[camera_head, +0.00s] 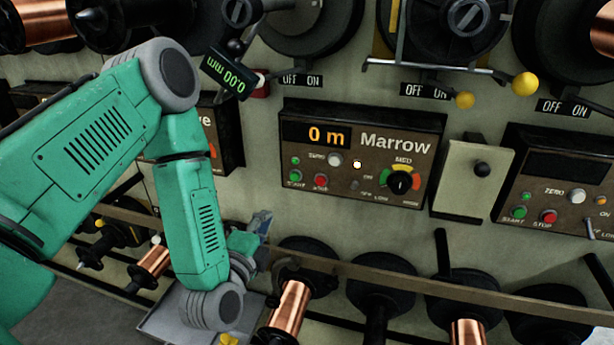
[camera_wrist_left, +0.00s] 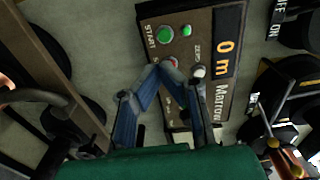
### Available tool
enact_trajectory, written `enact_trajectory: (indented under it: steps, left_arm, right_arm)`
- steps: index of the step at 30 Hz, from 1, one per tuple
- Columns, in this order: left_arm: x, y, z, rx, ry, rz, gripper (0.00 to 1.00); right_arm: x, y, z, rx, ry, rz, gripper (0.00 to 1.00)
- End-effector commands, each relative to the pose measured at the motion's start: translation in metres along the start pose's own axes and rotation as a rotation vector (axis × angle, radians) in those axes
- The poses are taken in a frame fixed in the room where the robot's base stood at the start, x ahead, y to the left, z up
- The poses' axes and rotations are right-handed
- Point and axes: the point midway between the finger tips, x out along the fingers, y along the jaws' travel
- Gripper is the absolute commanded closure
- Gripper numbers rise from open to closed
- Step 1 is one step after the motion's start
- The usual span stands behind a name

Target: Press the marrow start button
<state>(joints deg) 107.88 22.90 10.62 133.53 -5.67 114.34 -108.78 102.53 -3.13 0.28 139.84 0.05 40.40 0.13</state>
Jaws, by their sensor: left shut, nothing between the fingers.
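The Marrow control box (camera_head: 352,140) is on the wall, in the middle of the head view. Its display reads 0 m. The green start button (camera_head: 295,176) is at its lower left, beside the red stop button (camera_head: 321,181). In the left wrist view the start button (camera_wrist_left: 165,35) is uncovered, just beyond my fingertips. My left gripper (camera_wrist_left: 163,67) is shut and empty, its blue tips overlapping the stop button in that view; contact cannot be told. In the head view the left gripper (camera_head: 262,223) is below and left of the box. My right gripper is out of view.
A rail (camera_head: 400,283) with copper spools (camera_head: 290,310) runs below the box. A neighbouring box (camera_head: 552,180) has similar buttons. My left arm partly hides another box (camera_head: 228,135) at the left. A small gauge (camera_head: 230,75) reads 0.00 mm above.

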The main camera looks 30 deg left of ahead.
Motion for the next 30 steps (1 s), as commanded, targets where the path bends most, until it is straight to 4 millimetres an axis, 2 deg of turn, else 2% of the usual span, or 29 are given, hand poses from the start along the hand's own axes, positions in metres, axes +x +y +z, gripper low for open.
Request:
enact_trajectory:
  steps: [14, 20, 30]
  left_arm:
    - [0.007, -0.002, 0.002, 0.011, -0.007, -0.01, 1.0]
    - [0.038, -0.002, 0.002, 0.01, -0.008, -0.013, 1.0]
    - [0.109, -0.002, 0.003, 0.01, -0.008, -0.012, 1.0]
  right_arm:
    - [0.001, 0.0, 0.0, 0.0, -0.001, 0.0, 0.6]
    - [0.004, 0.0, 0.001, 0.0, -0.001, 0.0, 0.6]
    - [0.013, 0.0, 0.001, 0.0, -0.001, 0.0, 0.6]
